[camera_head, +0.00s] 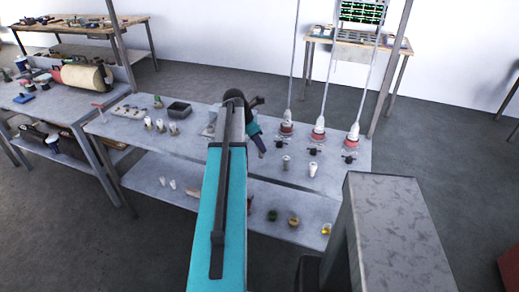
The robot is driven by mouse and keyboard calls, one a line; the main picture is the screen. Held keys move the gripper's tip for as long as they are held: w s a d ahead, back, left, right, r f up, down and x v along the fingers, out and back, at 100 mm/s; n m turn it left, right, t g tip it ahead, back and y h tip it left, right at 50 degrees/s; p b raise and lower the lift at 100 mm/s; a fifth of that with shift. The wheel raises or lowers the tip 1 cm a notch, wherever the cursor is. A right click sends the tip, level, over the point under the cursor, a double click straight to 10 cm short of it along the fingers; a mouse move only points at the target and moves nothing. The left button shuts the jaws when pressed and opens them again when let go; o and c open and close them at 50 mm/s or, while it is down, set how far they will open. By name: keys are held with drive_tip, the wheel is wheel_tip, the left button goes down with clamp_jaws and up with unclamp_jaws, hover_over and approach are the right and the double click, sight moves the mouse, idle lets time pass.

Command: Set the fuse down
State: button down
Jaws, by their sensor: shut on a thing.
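My teal arm reaches over the grey bench (192,145) and covers its middle. My gripper's fingers, and anything between them, do not show; the arm hides that area. Several pale cylinders that look like fuses stand on the bench: a group at the left includes one pale cylinder (160,125). Right of my arm stand a grey-white cylinder (286,163) and a white cylinder (313,168). I cannot tell which is the task's fuse.
Three hanging cables end in red-and-white fittings, one a red fitting (287,129), at the bench's right. A dark open box (179,109) stands at the left back. The lower shelf (150,180) holds small parts. A grey block (395,230) fills the right foreground.

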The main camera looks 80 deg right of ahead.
drive_tip(key=shift+d+f, duration=0.15)
idle(0.3)
drive_tip(key=shift+f+p, duration=0.75)
drive_tip(key=shift+f, duration=0.9)
drive_tip(key=shift+f, duration=0.15)
drive_tip(key=c, duration=1.5)
unclamp_jaws()
drive_tip(key=shift+b+v, duration=1.35)
drive_tip(key=shift+v, duration=4.85)
drive_tip(key=shift+f, duration=0.1)
